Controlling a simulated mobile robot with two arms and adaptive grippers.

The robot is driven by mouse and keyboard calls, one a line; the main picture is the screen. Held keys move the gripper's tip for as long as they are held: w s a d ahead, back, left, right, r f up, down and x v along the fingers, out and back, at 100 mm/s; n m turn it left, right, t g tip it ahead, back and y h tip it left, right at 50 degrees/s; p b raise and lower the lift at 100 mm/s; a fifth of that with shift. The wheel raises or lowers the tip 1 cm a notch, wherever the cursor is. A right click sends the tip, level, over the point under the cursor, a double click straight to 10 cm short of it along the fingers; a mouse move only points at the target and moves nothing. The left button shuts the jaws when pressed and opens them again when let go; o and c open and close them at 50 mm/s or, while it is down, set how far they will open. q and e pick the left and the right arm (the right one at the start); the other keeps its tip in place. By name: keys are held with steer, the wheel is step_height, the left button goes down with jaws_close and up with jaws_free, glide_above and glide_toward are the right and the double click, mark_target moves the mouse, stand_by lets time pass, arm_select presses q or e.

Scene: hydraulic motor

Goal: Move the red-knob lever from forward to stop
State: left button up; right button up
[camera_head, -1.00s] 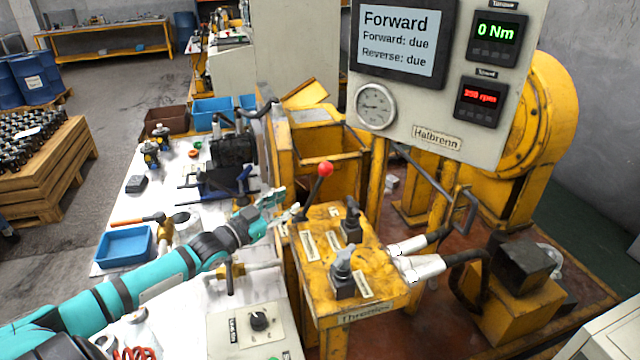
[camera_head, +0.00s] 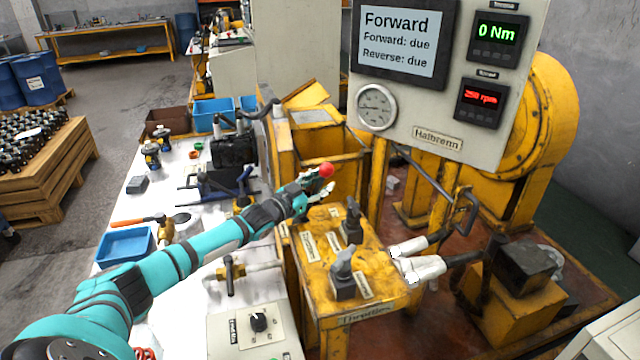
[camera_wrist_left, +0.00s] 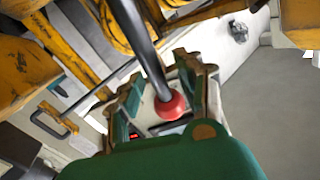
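The red knob (camera_head: 326,169) tops a lever on the yellow valve stand (camera_head: 375,262). The lever leans up and to the right in the head view, and its shaft is mostly hidden there by my gripper. My left gripper (camera_head: 318,189) is at the knob, its fingers open around it. In the left wrist view the red knob (camera_wrist_left: 170,104) and dark shaft (camera_wrist_left: 143,45) show between the two fingers of my left gripper (camera_wrist_left: 163,98), with gaps beside the knob. The display (camera_head: 398,38) reads "Forward". My right gripper is out of view.
Two grey-handled levers, one (camera_head: 343,270) nearer and one (camera_head: 352,222) farther, stand on the same stand, close to my gripper. Hoses with white fittings (camera_head: 425,268) join its right side. A white table (camera_head: 165,205) with tools lies left.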

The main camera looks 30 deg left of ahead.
arm_select(q)
jaws_close()
stand_by(0.6)
